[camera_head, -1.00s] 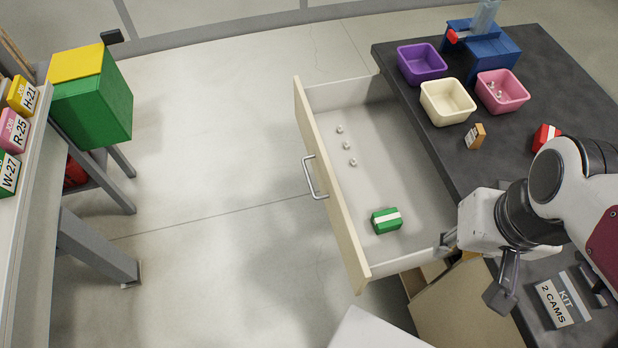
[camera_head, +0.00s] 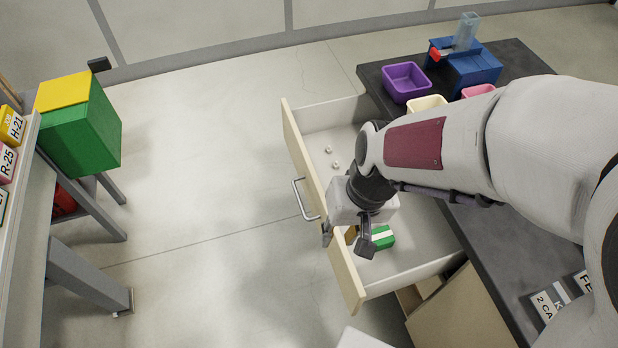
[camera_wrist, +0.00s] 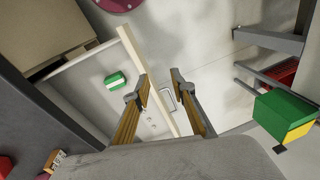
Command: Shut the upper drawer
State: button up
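The upper drawer stands pulled out from the dark worktable; its cream front panel (camera_head: 290,136) has a metal bar handle (camera_head: 302,200) on the outer face. The drawer front (camera_wrist: 138,58) and handle (camera_wrist: 167,99) also show in the wrist view. A green box with a white stripe (camera_head: 384,237) and several small pale pieces (camera_head: 335,165) lie inside the drawer. My gripper (camera_head: 347,241) is over the drawer front, fingers apart, pointing down. In the wrist view the front's top edge and the handle show between the fingers (camera_wrist: 161,85). I cannot tell whether anything touches.
Purple (camera_head: 406,82), cream (camera_head: 427,103) and pink (camera_head: 478,91) bins and a blue fixture (camera_head: 470,68) stand on the worktable (camera_head: 505,215). A shelf bench with a green-and-yellow box (camera_head: 82,138) is at left. The floor between (camera_head: 200,180) is clear.

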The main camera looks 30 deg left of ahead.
jog(key=s+a+f+n+t+y, duration=0.1)
jog(key=s+a+f+n, duration=0.1)
jog(key=a+f, duration=1)
jog(key=s+a+f+n+t, duration=0.1)
jog(key=a+f+n+t, duration=0.1)
jog(key=a+f, duration=1.05)
jog(key=n+t+h, duration=0.3)
jog(key=n+t, duration=0.2)
jog(key=t, duration=0.9)
send_near(300, 199)
jog(key=w, duration=0.2)
jog(key=shift+f, duration=0.3)
jog(key=shift+w, duration=0.2)
jog(key=shift+w+f, duration=0.2)
jog(key=shift+w, duration=1.05)
jog(key=shift+w+f, duration=0.2)
jog(key=shift+w, duration=1.05)
jog(key=shift+w+f, duration=0.2)
jog(key=shift+w, duration=1)
